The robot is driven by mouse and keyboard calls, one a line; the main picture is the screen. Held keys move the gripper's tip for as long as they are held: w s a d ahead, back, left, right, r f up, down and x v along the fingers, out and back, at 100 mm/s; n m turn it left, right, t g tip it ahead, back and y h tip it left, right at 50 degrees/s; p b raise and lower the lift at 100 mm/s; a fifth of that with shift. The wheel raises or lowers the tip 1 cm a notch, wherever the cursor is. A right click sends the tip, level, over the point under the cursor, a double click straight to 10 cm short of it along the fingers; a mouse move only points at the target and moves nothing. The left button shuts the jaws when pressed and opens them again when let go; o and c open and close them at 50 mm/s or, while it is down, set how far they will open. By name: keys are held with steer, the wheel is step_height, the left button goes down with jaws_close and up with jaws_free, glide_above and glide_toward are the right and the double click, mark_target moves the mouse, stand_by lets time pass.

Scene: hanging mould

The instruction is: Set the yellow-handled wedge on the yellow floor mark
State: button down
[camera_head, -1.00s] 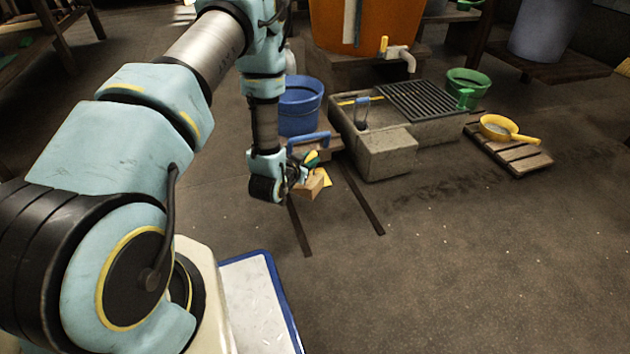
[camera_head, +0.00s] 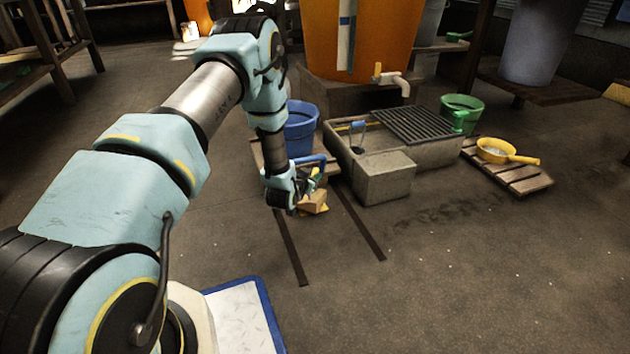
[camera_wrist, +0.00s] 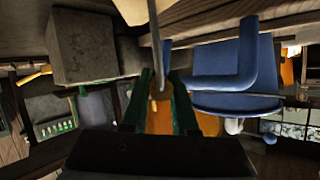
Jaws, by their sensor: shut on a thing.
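A small patch of yellow, which looks like the floor mark (camera_head: 325,209), shows at the wedge's lower right edge; the rest is hidden. I cannot tell whether the wedge touches the floor.
A blue bucket (camera_head: 301,128) and a blue handle (camera_head: 309,161) are just behind my gripper. A stone block (camera_head: 384,178) and grated trough (camera_head: 425,128) stand to the right. Two dark strips (camera_head: 362,225) run along the floor. The floor at front right is clear.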

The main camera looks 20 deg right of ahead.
steer(key=shift+w+d+f+b, duration=0.4)
steer(key=shift+d+f+b, duration=0.1)
steer(key=shift+f, duration=0.25)
steer(key=shift+w+d+f, duration=0.15)
steer(key=shift+w+f, duration=0.05)
steer(key=shift+w, duration=0.05)
steer(key=shift+r, duration=0.1)
steer(key=c, duration=0.7)
jaws_free()
